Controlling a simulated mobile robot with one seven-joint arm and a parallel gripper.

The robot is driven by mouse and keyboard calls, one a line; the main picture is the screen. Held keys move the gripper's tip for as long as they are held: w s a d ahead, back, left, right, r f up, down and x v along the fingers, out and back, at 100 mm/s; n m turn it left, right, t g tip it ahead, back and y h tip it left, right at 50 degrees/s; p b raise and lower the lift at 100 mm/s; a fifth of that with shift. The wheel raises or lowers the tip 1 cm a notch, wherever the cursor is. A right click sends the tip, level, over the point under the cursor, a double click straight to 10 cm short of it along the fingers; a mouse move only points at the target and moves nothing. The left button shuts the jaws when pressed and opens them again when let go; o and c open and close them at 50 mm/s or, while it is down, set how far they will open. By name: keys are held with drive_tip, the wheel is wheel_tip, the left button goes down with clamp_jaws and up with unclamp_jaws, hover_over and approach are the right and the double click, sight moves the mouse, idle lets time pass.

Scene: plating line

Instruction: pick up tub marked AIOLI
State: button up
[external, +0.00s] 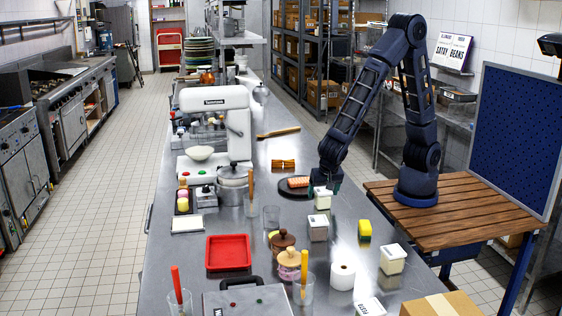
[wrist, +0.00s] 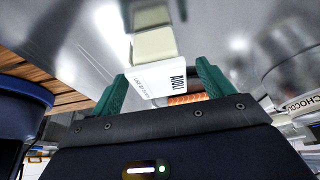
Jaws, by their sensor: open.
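The tub marked AIOLI (wrist: 158,80) has a white lid with dark lettering and a pale body. In the wrist view it shows between the two green fingers of my gripper (wrist: 161,72), with a small gap visible at each side. In the external view a small white-lidded tub (external: 322,200) stands upright on the steel counter directly under my gripper (external: 326,188); its lettering is too small to read there. My gripper points down at it, open and empty. The fingertips' exact height against the lid is hard to tell.
A dark board with an orange-pink item (external: 297,183) lies just left of the tub. Other tubs stand nearby (external: 318,229) and farther right (external: 393,260).

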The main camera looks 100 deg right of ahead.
sight(322, 197)
drive_tip(key=shift+x, duration=1.9)
drive_tip(key=shift+c, duration=0.2)
drive_tip(key=c, duration=1.1)
